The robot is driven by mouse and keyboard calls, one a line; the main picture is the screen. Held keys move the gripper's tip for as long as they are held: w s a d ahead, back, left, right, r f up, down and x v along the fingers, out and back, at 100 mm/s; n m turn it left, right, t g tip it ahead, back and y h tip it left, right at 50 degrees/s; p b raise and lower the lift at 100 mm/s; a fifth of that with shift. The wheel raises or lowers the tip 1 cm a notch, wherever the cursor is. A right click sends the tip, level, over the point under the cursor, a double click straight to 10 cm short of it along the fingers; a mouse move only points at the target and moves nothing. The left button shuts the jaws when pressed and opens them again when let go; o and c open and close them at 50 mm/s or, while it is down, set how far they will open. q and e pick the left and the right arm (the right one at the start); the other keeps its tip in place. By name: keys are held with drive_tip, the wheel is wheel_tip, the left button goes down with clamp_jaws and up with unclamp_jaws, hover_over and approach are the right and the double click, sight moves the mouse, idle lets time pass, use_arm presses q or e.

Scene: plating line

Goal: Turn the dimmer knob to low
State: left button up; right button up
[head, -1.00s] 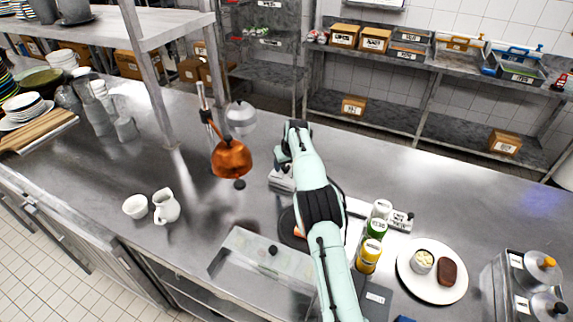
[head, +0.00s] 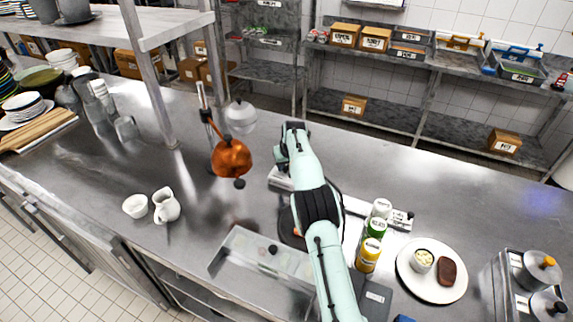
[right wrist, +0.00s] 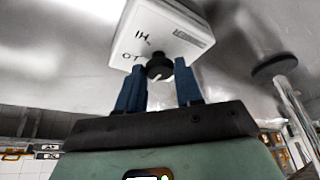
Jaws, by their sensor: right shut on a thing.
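The dimmer is a white box (right wrist: 165,28) with dark lettering and a round black knob (right wrist: 159,67), seen close up in the right wrist view. In the head view part of the white box (head: 279,180) shows beside my right arm; the knob is hidden there. My right gripper (right wrist: 158,80) has its two blue fingers on either side of the knob, shut on it. In the head view its wrist (head: 290,142) stands over the box, and the fingers are hard to make out. A copper lamp (head: 231,158) hangs left of the box. My left gripper is not in view.
Several bottles, including a yellow one (head: 368,255), stand right of my forearm. A white plate (head: 405,262) with food lies farther right. A clear-lidded bin (head: 235,250), a cup (head: 135,206) and a jug (head: 166,206) are to the left.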

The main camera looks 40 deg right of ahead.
drive_tip(key=m+h, duration=0.1)
drive_tip(key=m, duration=0.3)
drive_tip(key=shift+w+a+m+g+h, duration=0.15)
drive_tip(key=shift+m+g+h, duration=0.25)
drive_tip(key=m+g, duration=0.1)
drive_tip(key=m, duration=0.2)
drive_tip(key=shift+w+m+h, duration=0.1)
drive_tip(key=shift+m+h, duration=0.3)
drive_tip(key=shift+a+m+g, duration=0.1)
drive_tip(key=shift+m+g, duration=0.2)
drive_tip(key=shift+m, duration=0.2)
drive_tip(key=o, duration=1)
drive_tip(key=shift+o, duration=0.2)
